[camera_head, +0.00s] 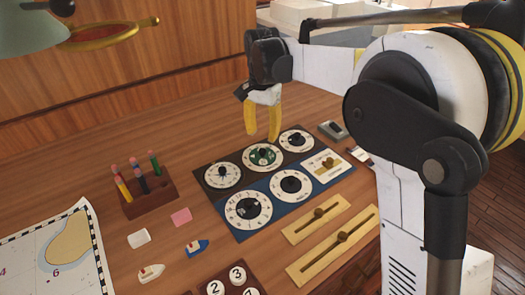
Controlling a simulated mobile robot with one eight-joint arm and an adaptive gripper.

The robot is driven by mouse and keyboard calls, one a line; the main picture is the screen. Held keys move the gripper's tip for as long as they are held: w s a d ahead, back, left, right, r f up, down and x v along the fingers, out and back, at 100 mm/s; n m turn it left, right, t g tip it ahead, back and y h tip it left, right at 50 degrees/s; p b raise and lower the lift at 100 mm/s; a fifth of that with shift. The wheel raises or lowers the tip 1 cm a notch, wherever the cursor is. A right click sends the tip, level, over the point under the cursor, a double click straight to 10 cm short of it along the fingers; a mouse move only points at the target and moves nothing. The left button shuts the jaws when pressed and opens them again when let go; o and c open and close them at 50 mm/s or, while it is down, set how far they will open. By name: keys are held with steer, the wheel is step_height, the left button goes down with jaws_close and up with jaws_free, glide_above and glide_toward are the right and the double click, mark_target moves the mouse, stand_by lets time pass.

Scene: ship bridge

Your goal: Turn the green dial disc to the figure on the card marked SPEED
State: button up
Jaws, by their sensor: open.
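The green dial disc (264,158) is the middle dial in the back row of a dark panel. It has a white ring and a black centre knob. My gripper (263,138) has yellow fingers, which are apart and empty. They point down over the back of the panel and appear above the green dial; the exact height and any contact cannot be told. A small white card (327,164) with a brass slider lies at the panel's right end. No card that reads SPEED can be made out, and the dial's figures are too small to read.
Other black dials surround the green one, including a back-left dial (222,175) and a back-right dial (297,139). Brass slider plates (318,219) lie in front. A pen block (150,200), two small boats and a chart (84,262) are left. Bare wood lies behind the panel.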

mark_target(262, 150)
step_height(262, 150, down, 7)
steer(key=shift+r+b, duration=0.15)
steer(key=shift+b, duration=0.9)
jaws_close()
